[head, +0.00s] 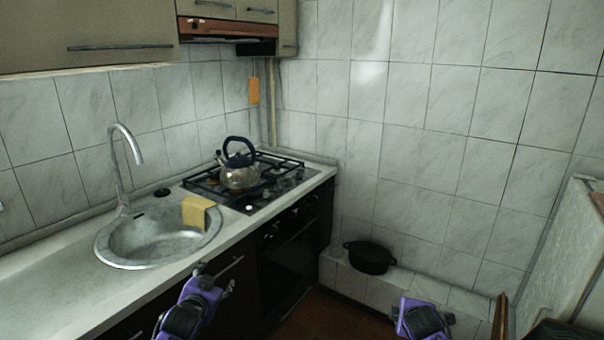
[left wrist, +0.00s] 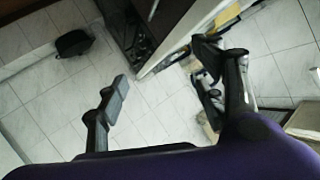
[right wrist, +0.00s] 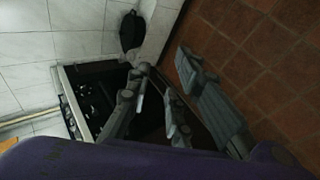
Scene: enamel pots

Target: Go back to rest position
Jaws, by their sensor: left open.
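My left gripper (head: 214,277) is at the lower left of the head view, in front of the counter edge and apart from the sink. In the left wrist view (left wrist: 162,66) its fingers are spread with nothing between them. My right arm (head: 424,318) shows at the bottom right of the head view, its fingers hardly visible there. In the right wrist view the right gripper (right wrist: 164,68) has its fingers apart and nothing held between them. Both grippers are clear of the pot and kettle.
A kettle (head: 240,174) stands on the gas stove (head: 206,187). A sink (head: 120,257) with a yellow cloth (head: 196,211) on its rim is at the left. A black pot (head: 369,258) sits on a low tiled ledge (head: 432,288). Brown floor (head: 325,318) lies between the arms.

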